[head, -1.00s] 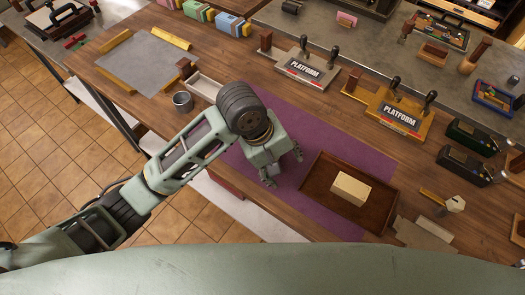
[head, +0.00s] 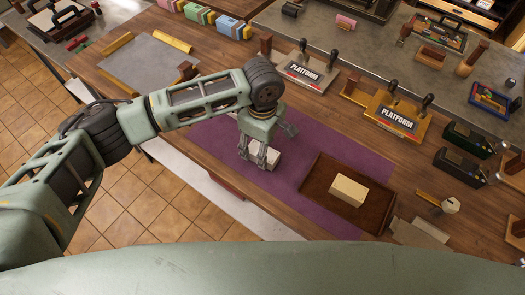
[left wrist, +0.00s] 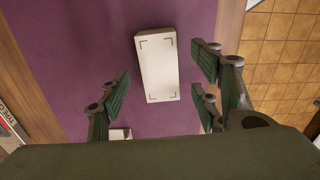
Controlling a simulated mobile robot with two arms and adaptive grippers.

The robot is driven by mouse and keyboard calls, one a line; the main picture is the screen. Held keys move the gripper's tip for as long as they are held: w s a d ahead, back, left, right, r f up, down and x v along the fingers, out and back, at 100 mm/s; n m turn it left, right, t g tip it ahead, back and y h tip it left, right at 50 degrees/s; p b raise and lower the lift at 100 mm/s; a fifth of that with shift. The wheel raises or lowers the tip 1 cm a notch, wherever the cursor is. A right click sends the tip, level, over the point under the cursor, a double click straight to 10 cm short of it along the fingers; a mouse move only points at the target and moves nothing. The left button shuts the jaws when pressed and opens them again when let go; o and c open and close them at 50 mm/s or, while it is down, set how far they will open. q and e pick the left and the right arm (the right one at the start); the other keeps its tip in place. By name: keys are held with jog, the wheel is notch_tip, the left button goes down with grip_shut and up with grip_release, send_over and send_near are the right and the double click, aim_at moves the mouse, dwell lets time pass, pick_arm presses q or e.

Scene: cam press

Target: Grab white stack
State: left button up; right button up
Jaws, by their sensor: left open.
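The white stack (head: 267,154) lies on the purple mat (head: 335,149), partly hidden behind my left gripper (head: 257,160) in the head view. In the left wrist view the white stack (left wrist: 157,63) is a pale oblong block with dark corner marks on its top. My left gripper (left wrist: 162,90) is open, its green-padded fingers spread to either side and nothing between the pads. The stack appears beyond the fingertips, apart from them. My right gripper is not in view.
A brown tray (head: 317,190) holding a cream block (head: 348,190) stands right of the stack. A small pale piece (left wrist: 120,134) shows near the left finger in the wrist view. Two PLATFORM presses (head: 305,68) (head: 397,117) stand behind.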

pick_arm(q)
jog(key=shift+f, duration=1)
jog(key=c, duration=1.3)
jog(key=shift+r, duration=0.1)
